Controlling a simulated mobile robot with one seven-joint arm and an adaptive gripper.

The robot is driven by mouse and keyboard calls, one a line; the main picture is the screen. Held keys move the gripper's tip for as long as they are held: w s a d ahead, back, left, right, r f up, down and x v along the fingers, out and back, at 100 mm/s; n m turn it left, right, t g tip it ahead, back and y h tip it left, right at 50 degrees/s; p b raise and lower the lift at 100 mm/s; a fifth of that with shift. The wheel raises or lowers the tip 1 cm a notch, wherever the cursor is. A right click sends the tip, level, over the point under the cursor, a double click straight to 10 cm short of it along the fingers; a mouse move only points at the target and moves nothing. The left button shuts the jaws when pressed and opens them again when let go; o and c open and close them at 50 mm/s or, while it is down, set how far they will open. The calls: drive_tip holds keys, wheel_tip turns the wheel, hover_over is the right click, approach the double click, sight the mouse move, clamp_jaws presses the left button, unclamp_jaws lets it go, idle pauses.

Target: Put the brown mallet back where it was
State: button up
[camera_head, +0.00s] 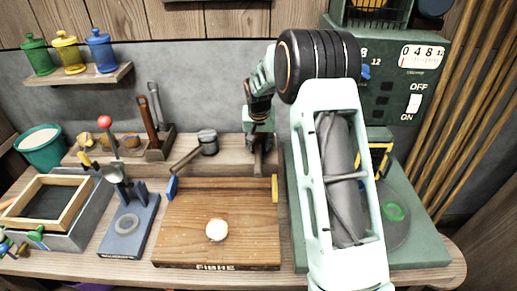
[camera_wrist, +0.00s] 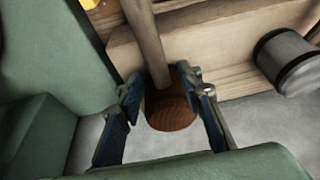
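The brown mallet has a pale wooden handle and a round brown head (camera_wrist: 172,112). In the wrist view its handle (camera_wrist: 146,38) runs up between my fingertips, and the right finger overlaps part of the head. My gripper (camera_wrist: 160,92) has its fingers apart on either side of the handle, with narrow gaps showing, so it looks open. In the head view my gripper (camera_head: 258,138) is low over the raised wooden ledge, and the mallet's handle (camera_head: 258,163) shows below it. The head is mostly hidden there by my gripper.
A grey-headed mallet (camera_head: 207,141) lies on the ledge to the left; it also shows in the wrist view (camera_wrist: 288,62). A wooden board (camera_head: 180,235) with a white round piece lies in front. A green machine (camera_head: 400,90) stands to the right. A tool holder (camera_head: 160,148) stands further left.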

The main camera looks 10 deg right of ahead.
sight(259, 154)
drive_tip(key=v, duration=0.9)
drive_tip(key=shift+r, duration=0.15)
